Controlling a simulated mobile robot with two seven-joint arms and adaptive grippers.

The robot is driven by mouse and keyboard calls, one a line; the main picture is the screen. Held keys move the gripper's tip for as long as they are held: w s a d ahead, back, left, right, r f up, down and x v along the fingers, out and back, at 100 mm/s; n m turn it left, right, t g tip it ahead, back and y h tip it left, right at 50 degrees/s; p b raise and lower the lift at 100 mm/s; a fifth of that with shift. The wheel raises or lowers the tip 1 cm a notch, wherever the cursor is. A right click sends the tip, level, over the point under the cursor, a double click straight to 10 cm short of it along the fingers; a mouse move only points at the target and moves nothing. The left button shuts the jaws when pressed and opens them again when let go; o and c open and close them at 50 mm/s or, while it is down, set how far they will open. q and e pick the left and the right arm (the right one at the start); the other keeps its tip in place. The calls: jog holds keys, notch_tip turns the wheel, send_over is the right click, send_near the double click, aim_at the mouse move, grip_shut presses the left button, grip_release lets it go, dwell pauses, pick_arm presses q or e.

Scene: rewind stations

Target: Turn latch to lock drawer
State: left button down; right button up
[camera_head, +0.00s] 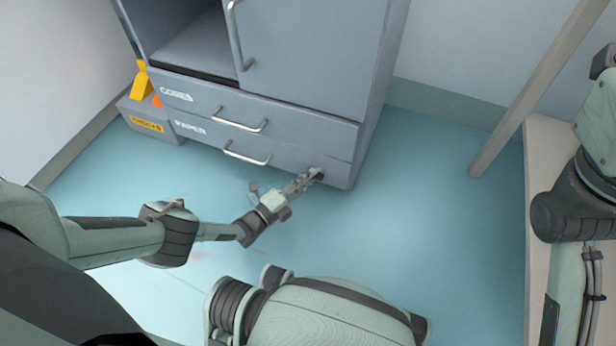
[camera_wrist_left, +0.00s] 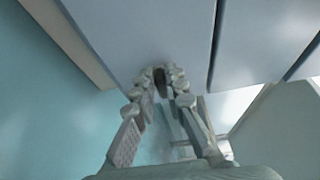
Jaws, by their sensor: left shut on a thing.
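A grey cabinet (camera_head: 315,60) holds two drawers, marked CORES (camera_head: 180,96) and PAPER (camera_head: 190,128). Both drawer fronts look flush with the cabinet. A small dark latch (camera_head: 320,177) sits at the lower right of the PAPER drawer front, mostly hidden by my fingers. My left gripper (camera_head: 309,178) reaches it from the left and is shut on it. In the left wrist view the fingers (camera_wrist_left: 160,90) close around the dark latch (camera_wrist_left: 160,76) against the cabinet face. The latch's exact angle is hard to tell. My right gripper is out of view.
Bar handles stand out from the CORES drawer (camera_head: 243,126) and the PAPER drawer (camera_head: 248,157), left of my left gripper. A grey box (camera_head: 150,122) with a yellow label stands by the cabinet's left side. A slanted post (camera_head: 530,90) stands at right. The blue floor (camera_head: 420,200) between is clear.

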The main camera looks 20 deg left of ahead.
pick_arm(q)
jog(key=shift+w+a+r, duration=0.1)
jog(key=shift+w+a, duration=0.05)
jog(key=shift+w, duration=0.15)
jog(key=c, duration=1.6)
grip_release()
jog(key=shift+o, duration=0.2)
jog(key=shift+s, duration=0.1)
jog(key=v, duration=1.2)
jog(key=shift+s, duration=0.1)
